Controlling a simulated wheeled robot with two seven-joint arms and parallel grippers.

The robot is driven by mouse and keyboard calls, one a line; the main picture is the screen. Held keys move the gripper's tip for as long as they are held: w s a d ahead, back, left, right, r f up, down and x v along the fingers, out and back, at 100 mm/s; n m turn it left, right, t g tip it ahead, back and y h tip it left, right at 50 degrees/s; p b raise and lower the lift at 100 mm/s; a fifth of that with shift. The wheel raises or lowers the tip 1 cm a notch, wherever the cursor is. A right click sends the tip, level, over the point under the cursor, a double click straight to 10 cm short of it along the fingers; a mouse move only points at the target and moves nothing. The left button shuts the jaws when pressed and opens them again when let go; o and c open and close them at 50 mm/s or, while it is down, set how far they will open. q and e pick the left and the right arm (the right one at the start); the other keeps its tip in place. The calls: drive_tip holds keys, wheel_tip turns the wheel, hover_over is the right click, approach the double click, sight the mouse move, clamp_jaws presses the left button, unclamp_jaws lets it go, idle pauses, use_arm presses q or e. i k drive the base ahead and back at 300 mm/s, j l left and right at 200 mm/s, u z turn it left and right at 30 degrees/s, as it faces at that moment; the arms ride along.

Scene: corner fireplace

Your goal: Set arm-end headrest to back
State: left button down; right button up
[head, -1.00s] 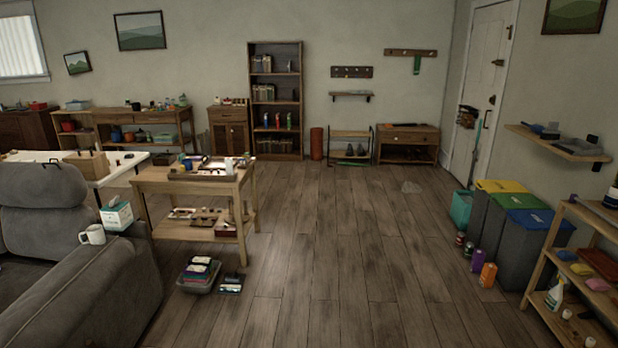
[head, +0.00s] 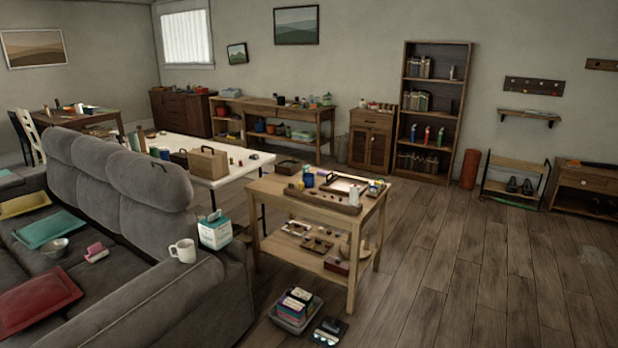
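A grey sofa (head: 118,270) fills the lower left of the head view. Its back carries several padded headrests in a row. The headrest at the arm end (head: 150,178) stands upright, nearest to the sofa arm (head: 170,300). A white mug (head: 183,250) and a tissue box (head: 214,231) stand on the sofa arm near that headrest. Neither of my grippers shows in the view.
A wooden two-tier table (head: 330,202) stands right of the sofa, with a bin of books (head: 296,312) on the floor before it. A white table (head: 232,172) stands behind the sofa. Open floor (head: 450,275) lies to the right.

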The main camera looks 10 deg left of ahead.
sight(164, 184)
drive_tip(key=i+j+u, duration=0.1)
drive_tip(key=i+u, duration=0.7)
drive_tip(key=i+l+u, duration=0.2)
drive_tip(key=i+u, duration=0.2)
drive_tip(key=i+l+u, duration=0.4)
drive_tip(key=i+j, duration=0.05)
drive_tip(key=j, duration=0.05)
